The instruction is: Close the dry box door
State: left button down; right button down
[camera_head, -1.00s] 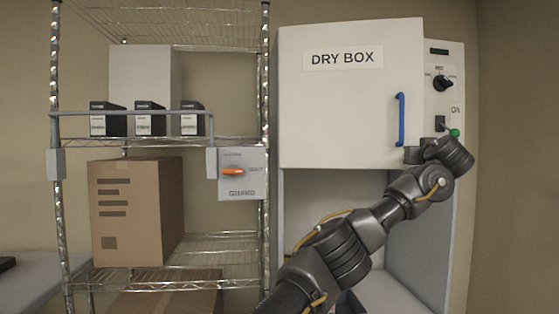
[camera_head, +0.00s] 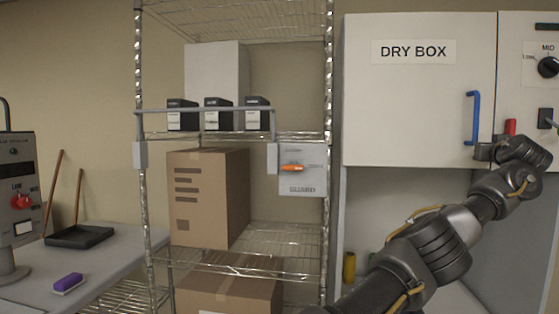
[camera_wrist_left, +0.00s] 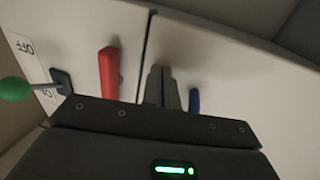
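The white dry box door (camera_head: 415,115), labelled DRY BOX, looks nearly or fully flush with the white panel on its right. A narrow dark seam runs between them. Its blue handle (camera_head: 473,117) is near the right edge and shows partly in the left wrist view (camera_wrist_left: 194,100). A red lever (camera_head: 510,128) is on the panel side of the seam, also in the left wrist view (camera_wrist_left: 110,74). My left gripper (camera_head: 482,152) is at the door's lower right corner, fingers together and empty, between lever and handle. Contact with the door is unclear. My right gripper is not visible.
A wire shelf (camera_head: 235,259) with cartons stands left of the dry box. A guard switch with an orange knob (camera_head: 292,168) hangs on its post. The panel has a black knob (camera_head: 548,67) and a green-tipped toggle (camera_wrist_left: 14,89). A grey table (camera_head: 110,262) is at far left.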

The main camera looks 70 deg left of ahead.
pick_arm(q)
jog(key=shift+a, duration=0.2)
jog(key=w+d+b+v, duration=0.2)
jog(key=b+v, duration=0.8)
jog(key=v, duration=0.4)
jog(key=shift+w, duration=0.4)
jog(key=shift+r, duration=0.15)
